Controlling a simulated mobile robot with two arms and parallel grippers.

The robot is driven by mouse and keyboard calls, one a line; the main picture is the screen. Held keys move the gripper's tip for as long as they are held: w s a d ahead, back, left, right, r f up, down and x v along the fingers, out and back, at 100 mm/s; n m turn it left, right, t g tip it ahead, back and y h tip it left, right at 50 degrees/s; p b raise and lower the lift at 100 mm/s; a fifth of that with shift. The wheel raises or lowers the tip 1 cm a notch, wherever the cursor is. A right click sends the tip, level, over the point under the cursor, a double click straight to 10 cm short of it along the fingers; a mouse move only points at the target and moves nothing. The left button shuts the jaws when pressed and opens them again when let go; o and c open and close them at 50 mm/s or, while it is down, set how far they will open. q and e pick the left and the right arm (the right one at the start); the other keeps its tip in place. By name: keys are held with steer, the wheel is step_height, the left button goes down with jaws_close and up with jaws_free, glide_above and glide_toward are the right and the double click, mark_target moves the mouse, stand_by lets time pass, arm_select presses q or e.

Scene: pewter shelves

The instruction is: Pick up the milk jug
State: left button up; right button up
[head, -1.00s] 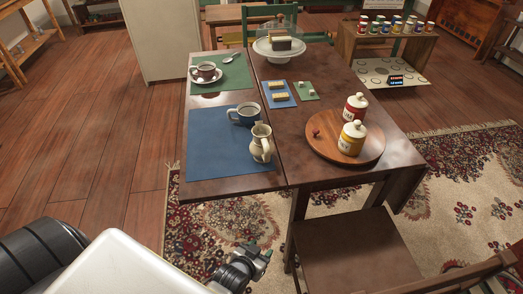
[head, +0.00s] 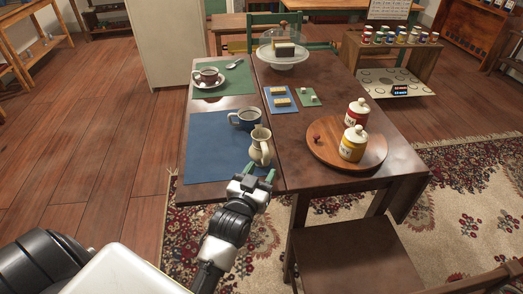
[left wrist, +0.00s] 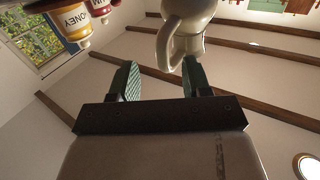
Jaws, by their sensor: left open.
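The milk jug (head: 260,150) is a cream-coloured pitcher. It stands upright at the near edge of the dark table, on or at the right edge of a blue placemat (head: 207,150). My left gripper (head: 260,172) is open, with its green fingers just in front of the jug at the table's near edge. In the left wrist view the jug (left wrist: 201,18) shows at the top, with its handle near the fingers. The gap between the fingers (left wrist: 160,80) looks empty. I cannot tell whether a finger touches the jug. My right gripper is not in view.
To the right, a round wooden board (head: 322,155) holds a red-and-white jar (head: 355,113) and a yellow jar (head: 352,145). A wooden chair (head: 350,255) stands at the table's near right.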

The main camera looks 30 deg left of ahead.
mark_target(265, 164)
arm_select(q)
steer(key=w, duration=0.2)
steer(key=w+a, duration=0.1)
steer(key=w, duration=0.1)
steer(key=shift+w, duration=0.35)
steer(key=shift+s+d, duration=0.1)
jaws_close()
